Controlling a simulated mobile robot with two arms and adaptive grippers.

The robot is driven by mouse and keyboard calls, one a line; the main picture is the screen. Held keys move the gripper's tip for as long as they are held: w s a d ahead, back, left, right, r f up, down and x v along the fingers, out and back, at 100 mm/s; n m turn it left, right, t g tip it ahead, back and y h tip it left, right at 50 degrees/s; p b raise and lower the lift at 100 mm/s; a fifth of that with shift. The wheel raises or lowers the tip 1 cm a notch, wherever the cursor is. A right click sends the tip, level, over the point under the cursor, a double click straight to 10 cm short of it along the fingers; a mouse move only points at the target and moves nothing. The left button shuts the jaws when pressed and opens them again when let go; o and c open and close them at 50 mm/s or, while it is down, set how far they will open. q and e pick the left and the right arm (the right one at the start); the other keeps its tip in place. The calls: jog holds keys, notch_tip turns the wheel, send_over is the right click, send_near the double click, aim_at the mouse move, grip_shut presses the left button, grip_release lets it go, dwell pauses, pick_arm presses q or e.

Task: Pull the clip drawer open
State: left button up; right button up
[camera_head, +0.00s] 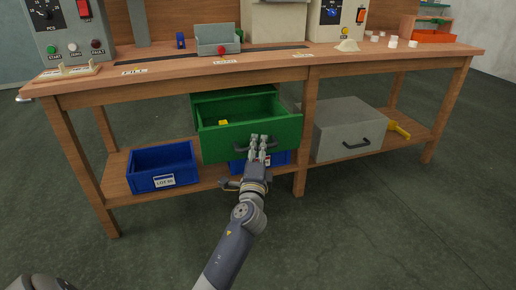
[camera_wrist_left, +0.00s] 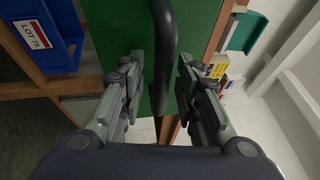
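The green clip drawer (camera_head: 251,140) stands pulled out from under the bench top, with its inside showing. A small yellow thing (camera_head: 223,123) lies in it. Its dark handle (camera_head: 272,145) is on the front face; the handle also shows in the left wrist view (camera_wrist_left: 165,40). My left gripper (camera_head: 259,141) is at this handle. In the left wrist view its two fingers (camera_wrist_left: 161,70) stand apart on either side of the handle bar, with a gap visible beside the bar. Contact with the bar cannot be made out. My right gripper is not in view.
A blue bin (camera_head: 162,181) with a label stands on the lower shelf at left; another blue bin is partly hidden behind my gripper. A grey drawer box (camera_head: 349,130) and a yellow thing (camera_head: 399,130) are at right. Floor in front is clear.

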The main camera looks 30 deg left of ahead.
pick_arm(q)
jog(key=v, duration=1.2)
dwell(0.5)
